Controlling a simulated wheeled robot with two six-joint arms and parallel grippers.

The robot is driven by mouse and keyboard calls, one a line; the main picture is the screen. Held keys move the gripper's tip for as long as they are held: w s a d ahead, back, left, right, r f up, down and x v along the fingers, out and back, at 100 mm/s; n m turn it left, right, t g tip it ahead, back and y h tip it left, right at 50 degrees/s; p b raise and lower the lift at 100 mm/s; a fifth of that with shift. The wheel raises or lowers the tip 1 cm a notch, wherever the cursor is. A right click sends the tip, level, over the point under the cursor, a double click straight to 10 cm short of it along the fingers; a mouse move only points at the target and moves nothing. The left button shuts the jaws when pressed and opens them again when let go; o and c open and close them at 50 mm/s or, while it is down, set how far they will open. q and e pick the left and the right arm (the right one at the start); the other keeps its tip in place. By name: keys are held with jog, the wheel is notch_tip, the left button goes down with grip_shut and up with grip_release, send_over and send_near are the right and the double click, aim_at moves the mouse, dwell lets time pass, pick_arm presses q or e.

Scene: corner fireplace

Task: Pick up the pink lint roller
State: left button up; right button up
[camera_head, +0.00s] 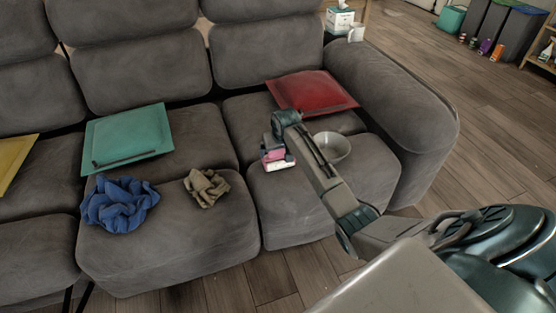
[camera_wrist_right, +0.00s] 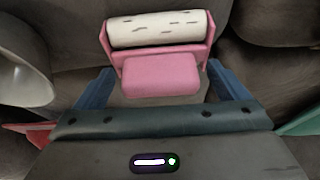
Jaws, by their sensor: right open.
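The pink lint roller (camera_head: 278,159) lies on the right seat of the grey sofa, partly hidden by my right gripper (camera_head: 271,144). In the right wrist view the lint roller (camera_wrist_right: 160,76) shows its white speckled roll at the far side and its pink handle nearer. My right gripper (camera_wrist_right: 160,80) is open, with one blue finger on each side of the pink handle. Small gaps show between the fingers and the handle. How high the fingertips are above the seat is hard to tell. My left gripper is not in view.
A pale bowl (camera_head: 335,147) sits right of the lint roller, close to my forearm. A red cushion (camera_head: 311,92) lies behind. A brown cloth (camera_head: 206,188), a blue cloth (camera_head: 119,204) and a green cushion (camera_head: 128,138) lie to the left. The seat front is clear.

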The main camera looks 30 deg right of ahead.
jog(key=shift+c, duration=0.4)
jog(key=c, duration=1)
jog(key=shift+r, duration=0.1)
jog(key=shift+c, duration=0.2)
jog(key=shift+r, duration=0.5)
jog(key=p+v, duration=0.1)
jog(key=v, duration=0.1)
jog(key=shift+r, duration=0.35)
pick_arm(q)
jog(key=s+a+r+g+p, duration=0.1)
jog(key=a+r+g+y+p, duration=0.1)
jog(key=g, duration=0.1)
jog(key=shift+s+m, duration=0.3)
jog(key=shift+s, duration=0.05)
pick_arm(e)
jog(key=s+a+r, duration=0.1)
jog(key=s+a, duration=0.2)
jog(key=s, duration=1.1)
jog(key=shift+s+a+r, duration=0.2)
jog(key=shift+s+a, duration=0.15)
jog(key=shift+s, duration=0.05)
